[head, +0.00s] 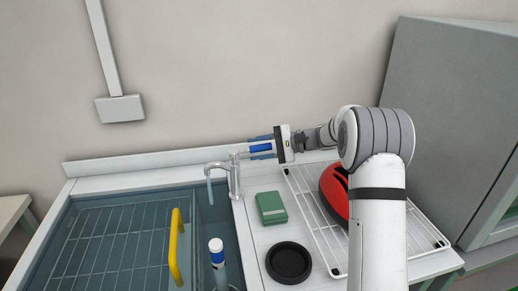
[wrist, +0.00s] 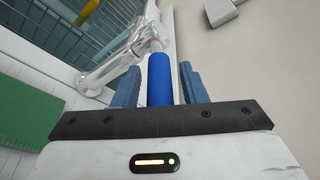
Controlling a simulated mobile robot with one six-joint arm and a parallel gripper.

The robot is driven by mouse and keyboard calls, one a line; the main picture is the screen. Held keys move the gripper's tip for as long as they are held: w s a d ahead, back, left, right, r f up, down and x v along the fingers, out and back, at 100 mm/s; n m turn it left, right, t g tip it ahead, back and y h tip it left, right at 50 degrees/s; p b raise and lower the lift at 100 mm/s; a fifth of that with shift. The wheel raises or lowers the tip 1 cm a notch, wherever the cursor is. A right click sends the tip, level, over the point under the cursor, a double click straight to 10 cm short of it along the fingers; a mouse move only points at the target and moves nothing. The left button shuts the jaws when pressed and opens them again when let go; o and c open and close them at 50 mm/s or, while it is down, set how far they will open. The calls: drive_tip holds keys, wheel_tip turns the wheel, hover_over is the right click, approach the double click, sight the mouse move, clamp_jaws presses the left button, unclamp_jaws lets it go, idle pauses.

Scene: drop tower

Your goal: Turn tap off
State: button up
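The chrome tap (head: 234,180) stands at the back edge of the sink, with its spout pointing left. A pale blue stream (head: 210,192), which looks like water, hangs below the spout. A blue cylindrical handle (head: 261,148) runs from the top of the tap to the right. My gripper (head: 260,145) comes in from the right, with its fingers on either side of the handle. In the wrist view, the handle (wrist: 160,80) lies between the two fingers of my gripper (wrist: 160,84), with a gap at the right finger. The tap (wrist: 125,57) shows beyond it.
The sink (head: 205,225) holds a wire rack, a yellow handle (head: 175,247) and a white-and-blue bottle (head: 217,252). A green box (head: 271,207) and a black round dish (head: 288,262) sit on the counter. A red object (head: 335,190) lies on the white drying rack (head: 310,205). A wall stands close behind.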

clamp_jaws()
drive_tip(key=shift+d, duration=0.1)
idle(0.3)
